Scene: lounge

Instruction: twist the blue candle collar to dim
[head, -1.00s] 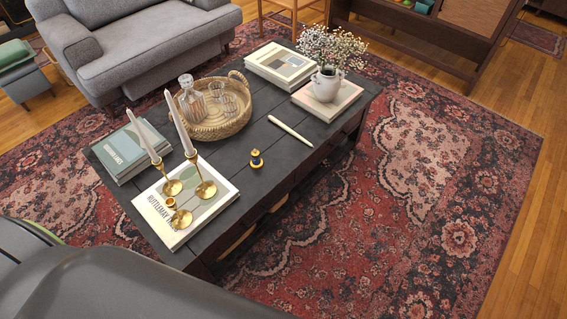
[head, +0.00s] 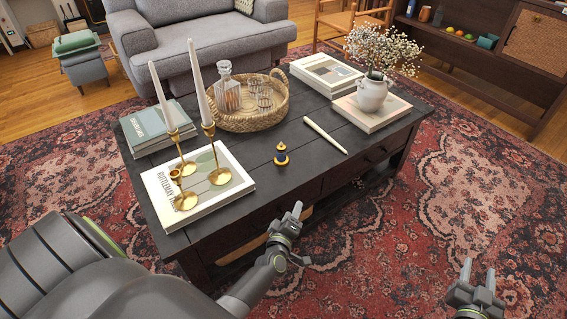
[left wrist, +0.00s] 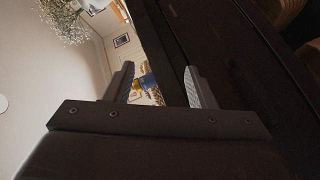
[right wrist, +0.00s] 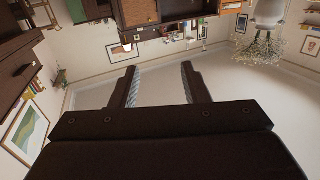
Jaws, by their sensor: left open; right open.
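My left gripper (head: 293,211) is at the table's near edge, below and apart from the gold piece. It is open and empty; its two parted fingers also show in the left wrist view (left wrist: 159,86). My right gripper (head: 479,272) is open and empty over the rug, right of the table. Its spread fingers show in the right wrist view (right wrist: 160,87). I cannot make out the collar in either wrist view.
Gold candlesticks (head: 217,176) with two tall white candles stand on a book (head: 236,186) left of the gold piece. A wicker tray (head: 227,122) with a decanter lies behind. A pale taper (head: 325,134) lies to the right, near a flower vase (head: 372,95). Tabletop around the gold piece is clear.

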